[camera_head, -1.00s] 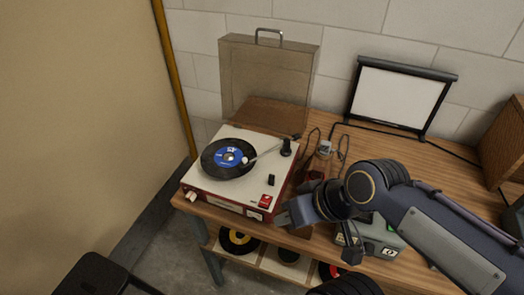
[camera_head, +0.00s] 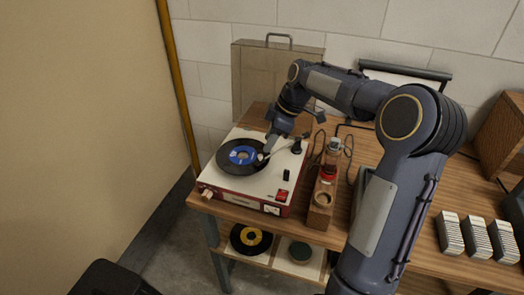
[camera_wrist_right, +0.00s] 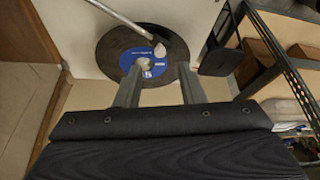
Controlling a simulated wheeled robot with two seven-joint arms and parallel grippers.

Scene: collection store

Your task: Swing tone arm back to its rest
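The record player (camera_head: 245,190) has a cream top and red sides and stands at the left end of the wooden bench. A black record with a blue label (camera_head: 243,155) lies on its platter. The thin tone arm (camera_head: 281,150) reaches from its pivot at the right to over the record, and its pale head (camera_wrist_right: 160,50) shows near the label in the wrist view. My right gripper (camera_head: 268,150) is low over the record's right side, partly hiding the tone arm. Its fingers (camera_wrist_right: 157,74) are apart, with the head just beyond their tips. My left gripper is out of view.
Grey-and-white boxes (camera_head: 475,238) stand further right. Records lie on the lower shelf (camera_head: 280,258).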

